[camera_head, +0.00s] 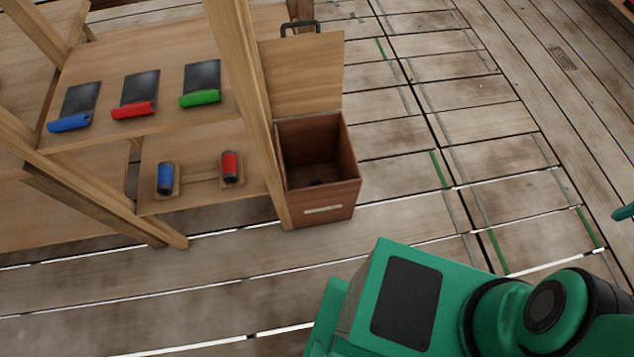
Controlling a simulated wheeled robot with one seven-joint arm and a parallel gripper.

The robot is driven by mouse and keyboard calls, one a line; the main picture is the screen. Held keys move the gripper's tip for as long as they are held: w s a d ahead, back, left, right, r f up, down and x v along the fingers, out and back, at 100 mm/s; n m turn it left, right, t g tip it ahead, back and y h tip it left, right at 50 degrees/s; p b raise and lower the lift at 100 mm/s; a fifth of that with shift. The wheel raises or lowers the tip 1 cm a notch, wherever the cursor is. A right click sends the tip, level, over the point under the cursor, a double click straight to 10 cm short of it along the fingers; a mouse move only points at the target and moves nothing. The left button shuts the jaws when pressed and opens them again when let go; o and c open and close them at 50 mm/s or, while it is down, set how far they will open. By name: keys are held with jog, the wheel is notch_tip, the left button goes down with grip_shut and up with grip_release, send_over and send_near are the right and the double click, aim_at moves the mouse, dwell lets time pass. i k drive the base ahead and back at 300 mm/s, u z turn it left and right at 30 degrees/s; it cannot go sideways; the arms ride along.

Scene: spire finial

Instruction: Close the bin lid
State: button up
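The bin (322,200) is a brown wooden box on the plank floor, right of the shelf's front post. Its lid (305,82) is a lighter wooden panel, open and raised upright at the bin's back edge. A dark handle (299,28) sits at the lid's top edge. The bin's inside shows, with a small dark spot at the bottom that I cannot make out. A pale label is on its front. My green arm shows at the bottom right, apart from the bin. My gripper is not in view.
A wooden shelf (200,128) stands left of the bin, its post close beside the lid. It holds blue, red and green-handled tools (200,97) and two cylinders, blue (164,178) and red (230,167). The floor (400,130) right of the bin is clear.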

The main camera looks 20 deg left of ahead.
aim_at(303, 73)
jog(key=u, duration=1.05)
jog(key=i, duration=0.8)
